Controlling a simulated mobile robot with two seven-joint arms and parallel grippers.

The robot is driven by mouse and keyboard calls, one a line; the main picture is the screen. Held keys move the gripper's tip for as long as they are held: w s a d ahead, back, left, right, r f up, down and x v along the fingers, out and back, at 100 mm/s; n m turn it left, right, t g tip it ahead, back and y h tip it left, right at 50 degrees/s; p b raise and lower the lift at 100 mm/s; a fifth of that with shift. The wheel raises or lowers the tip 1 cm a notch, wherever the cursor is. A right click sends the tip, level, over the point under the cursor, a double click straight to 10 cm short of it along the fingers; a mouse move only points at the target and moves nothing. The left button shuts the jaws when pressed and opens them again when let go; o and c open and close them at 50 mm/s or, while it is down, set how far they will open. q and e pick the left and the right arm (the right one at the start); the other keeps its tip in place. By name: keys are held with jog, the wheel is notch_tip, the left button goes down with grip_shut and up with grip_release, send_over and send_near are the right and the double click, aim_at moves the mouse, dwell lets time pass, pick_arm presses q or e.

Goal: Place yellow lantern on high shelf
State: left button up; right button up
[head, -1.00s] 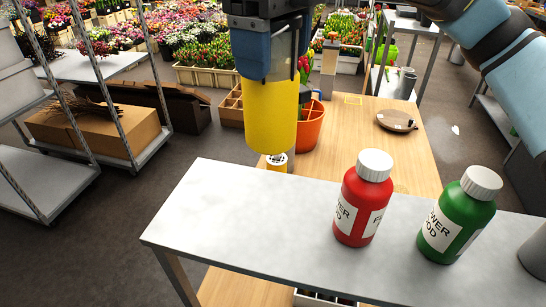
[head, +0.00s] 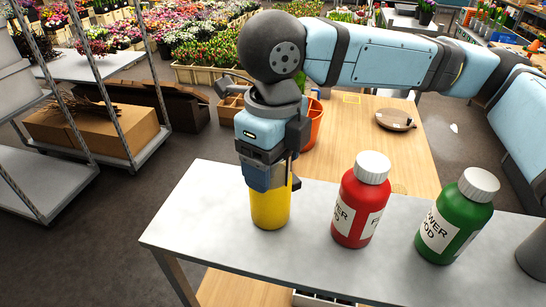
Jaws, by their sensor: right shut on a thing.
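The yellow lantern (head: 270,211) is upright at the left part of the pale high shelf (head: 205,220), and its base appears to touch the shelf top. My right gripper (head: 270,185) comes down from above and is shut on the lantern's upper part, which it hides. My left gripper is not in the head view.
A red bottle (head: 361,200) stands close to the right of the lantern, with a green bottle (head: 456,217) farther right. A grey container (head: 534,252) is at the right edge. The shelf's left end is clear. A wooden table (head: 375,130) lies behind and lower, with a brown dish (head: 395,121).

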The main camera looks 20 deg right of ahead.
jog(key=o, duration=1.1)
notch_tip(320, 180, up, 12)
jog(key=shift+r, duration=0.1)
